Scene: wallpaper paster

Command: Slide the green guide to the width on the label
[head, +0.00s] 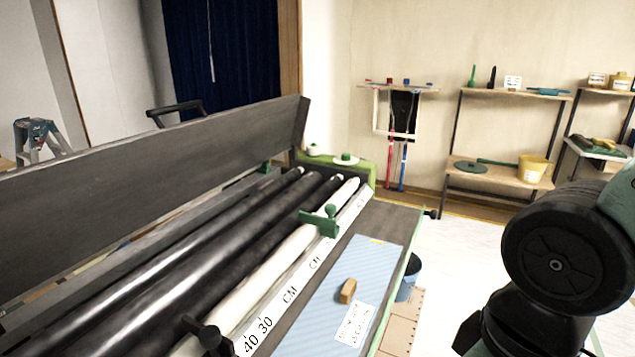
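The green guide (321,221) sits across the white roller (265,272) near the far right end of the paster. It has a rounded knob on top. A printed scale (290,294) runs along the roller's front; "40", "30" and "CM" can be read near the bottom. The white label (355,324) lies on the blue striped sheet at the front; its writing is too small to read. Part of my arm shows at the right, well apart from the guide. My gripper is out of view.
A second, black guide (207,339) sits nearer on the same roller. A tan block (347,291) rests on the blue sheet (375,265). A tall dark panel (150,185) stands behind the rollers. A blue bucket (409,278) is beyond the table edge. Shelves stand along the wall.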

